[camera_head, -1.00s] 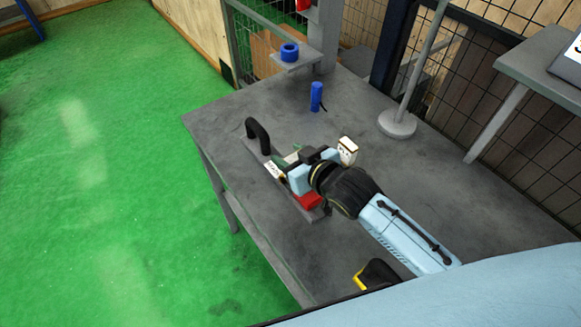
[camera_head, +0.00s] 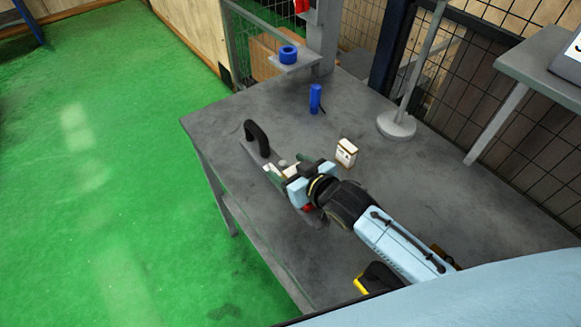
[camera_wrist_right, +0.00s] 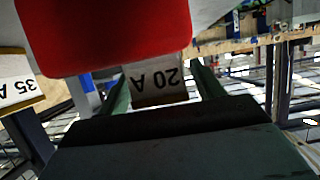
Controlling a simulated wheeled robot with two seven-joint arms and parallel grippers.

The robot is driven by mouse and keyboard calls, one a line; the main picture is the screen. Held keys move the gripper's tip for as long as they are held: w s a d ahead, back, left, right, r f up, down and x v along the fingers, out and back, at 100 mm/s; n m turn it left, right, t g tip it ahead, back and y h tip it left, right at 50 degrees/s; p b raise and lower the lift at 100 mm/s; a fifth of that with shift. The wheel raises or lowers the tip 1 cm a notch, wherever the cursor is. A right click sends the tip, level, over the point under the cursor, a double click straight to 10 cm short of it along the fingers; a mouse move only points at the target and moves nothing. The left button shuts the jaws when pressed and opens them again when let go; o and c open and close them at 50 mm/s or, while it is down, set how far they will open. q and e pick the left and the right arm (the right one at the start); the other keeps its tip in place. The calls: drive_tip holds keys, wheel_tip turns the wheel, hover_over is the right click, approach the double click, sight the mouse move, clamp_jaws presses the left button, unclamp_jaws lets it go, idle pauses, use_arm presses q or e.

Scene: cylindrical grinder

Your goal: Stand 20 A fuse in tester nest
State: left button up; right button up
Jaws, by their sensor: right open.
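My right gripper (camera_head: 285,178) is over the tester on the grey table, its green fingers apart. In the right wrist view the 20 A fuse (camera_wrist_right: 158,82) is between the fingertips (camera_wrist_right: 165,88), with its label upside down in the picture. I cannot tell whether the fingers touch it or whether it sits fully in the nest. The tester has a black handle (camera_head: 257,137) and a red block (camera_head: 308,207), mostly hidden by my gripper. The red block (camera_wrist_right: 105,35) is large in the wrist view. My left gripper is not in view.
A white 35 A fuse (camera_head: 346,152) stands on the table (camera_head: 430,200) to the right of my gripper. A blue cylinder (camera_head: 315,98) and a round stand base (camera_head: 396,125) are farther back. A blue ring (camera_head: 288,54) sits on a small shelf. The table's right part is clear.

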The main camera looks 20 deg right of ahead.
drive_tip(key=shift+r, duration=0.15)
drive_tip(key=p+v, duration=0.1)
drive_tip(key=v, duration=1.1)
